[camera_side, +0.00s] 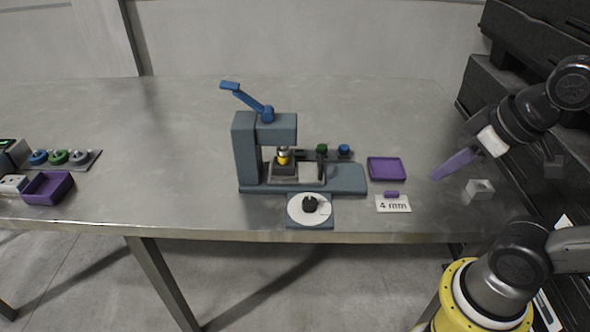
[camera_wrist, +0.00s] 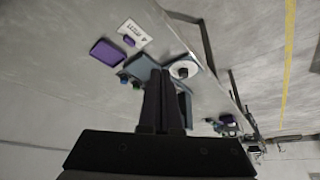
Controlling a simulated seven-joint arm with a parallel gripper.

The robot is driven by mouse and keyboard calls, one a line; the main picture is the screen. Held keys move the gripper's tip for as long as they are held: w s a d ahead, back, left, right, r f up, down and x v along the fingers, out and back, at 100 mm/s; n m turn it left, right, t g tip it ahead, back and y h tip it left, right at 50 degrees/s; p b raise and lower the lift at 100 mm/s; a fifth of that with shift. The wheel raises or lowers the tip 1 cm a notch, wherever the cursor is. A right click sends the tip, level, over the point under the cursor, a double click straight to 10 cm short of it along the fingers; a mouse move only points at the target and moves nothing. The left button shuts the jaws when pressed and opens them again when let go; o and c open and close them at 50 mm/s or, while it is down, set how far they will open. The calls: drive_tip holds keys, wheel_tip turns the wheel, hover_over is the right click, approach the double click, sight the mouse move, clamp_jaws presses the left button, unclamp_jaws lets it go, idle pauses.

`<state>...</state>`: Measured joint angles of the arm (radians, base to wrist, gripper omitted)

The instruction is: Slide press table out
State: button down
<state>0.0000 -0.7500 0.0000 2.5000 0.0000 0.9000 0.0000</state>
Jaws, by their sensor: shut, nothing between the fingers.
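A blue-grey press (camera_side: 245,150) with a raised blue lever (camera_side: 245,100) stands near the front of the steel table. Its press table (camera_side: 307,173) appears to be the light plate on the base, with a dark upright part (camera_side: 321,163) at its right end. A dark block with a yellow-topped piece (camera_side: 284,157) is under the press head. My gripper (camera_side: 436,177) is shut and empty, to the right of the press and apart from it. Its closed fingers (camera_wrist: 160,75) partly hide the press in the wrist view.
A round white dial (camera_side: 295,210) sits at the press's front. A small grey block (camera_side: 480,188) is right. The left-middle tabletop is clear.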

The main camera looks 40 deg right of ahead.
drive_tip(key=c, duration=1.3)
unclamp_jaws()
drive_tip(key=shift+o, duration=1.4)
drive_tip(key=shift+s+m, duration=0.1)
drive_tip(key=shift+m, duration=0.3)
drive_tip(key=shift+o, duration=0.7)
drive_tip(key=w+r+m, duration=0.2)
drive_tip(key=w+r, duration=0.2)
drive_tip(key=r, duration=0.1)
drive_tip(key=shift+w+a+r+m, duration=0.15)
drive_tip(key=shift+a+m, duration=0.25)
drive_tip(key=m+g+y, duration=0.2)
drive_tip(key=m+g, duration=0.2)
drive_tip(key=m, duration=0.1)
hover_over(321, 160)
drive_tip(key=s+d, duration=0.2)
drive_tip(key=d+x, duration=0.1)
drive_tip(key=x, duration=1.6)
drive_tip(key=shift+s+d+f, duration=0.15)
drive_tip(key=shift+s+f, duration=0.2)
drive_tip(key=shift+f, duration=0.1)
drive_tip(key=shift+c, duration=0.3)
clamp_jaws()
